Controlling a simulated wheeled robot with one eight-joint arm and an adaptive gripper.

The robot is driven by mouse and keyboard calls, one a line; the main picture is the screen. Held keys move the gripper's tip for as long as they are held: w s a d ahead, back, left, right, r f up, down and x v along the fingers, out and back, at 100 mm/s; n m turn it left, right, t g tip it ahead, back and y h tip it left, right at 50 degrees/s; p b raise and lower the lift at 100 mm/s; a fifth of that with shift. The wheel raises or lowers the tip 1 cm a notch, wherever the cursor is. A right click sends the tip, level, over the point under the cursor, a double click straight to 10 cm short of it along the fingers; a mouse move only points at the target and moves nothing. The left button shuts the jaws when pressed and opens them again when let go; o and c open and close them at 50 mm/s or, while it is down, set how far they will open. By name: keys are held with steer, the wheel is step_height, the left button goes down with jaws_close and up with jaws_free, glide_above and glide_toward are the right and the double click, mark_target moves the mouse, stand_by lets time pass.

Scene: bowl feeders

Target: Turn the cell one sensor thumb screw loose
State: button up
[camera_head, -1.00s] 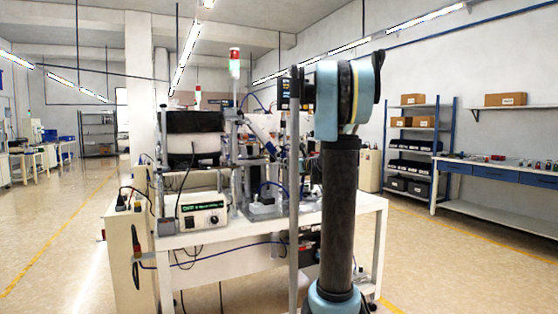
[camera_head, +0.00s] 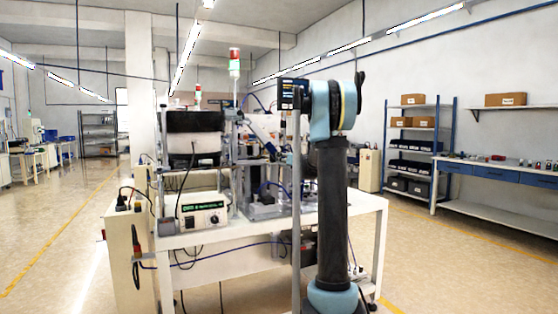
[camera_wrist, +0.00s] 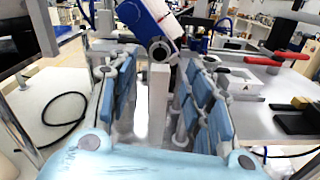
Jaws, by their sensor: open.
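In the wrist view my gripper (camera_wrist: 158,75) is open, its two blue-padded fingers apart on either side of a pale upright post (camera_wrist: 159,92). I cannot tell whether the fingers touch anything. In the head view my arm hides the gripper and the screw.
A black bowl feeder (camera_head: 194,134) stands on the white table (camera_head: 190,239), above a control box (camera_head: 193,212). A red-handled clamp (camera_wrist: 277,57) and a dark block with a yellow top (camera_wrist: 300,105) lie right in the wrist view. A black cable (camera_wrist: 62,122) loops at left.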

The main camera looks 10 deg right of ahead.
steer(key=x, duration=0.6)
steer(key=shift+w, duration=0.35)
steer(key=shift+a, duration=0.1)
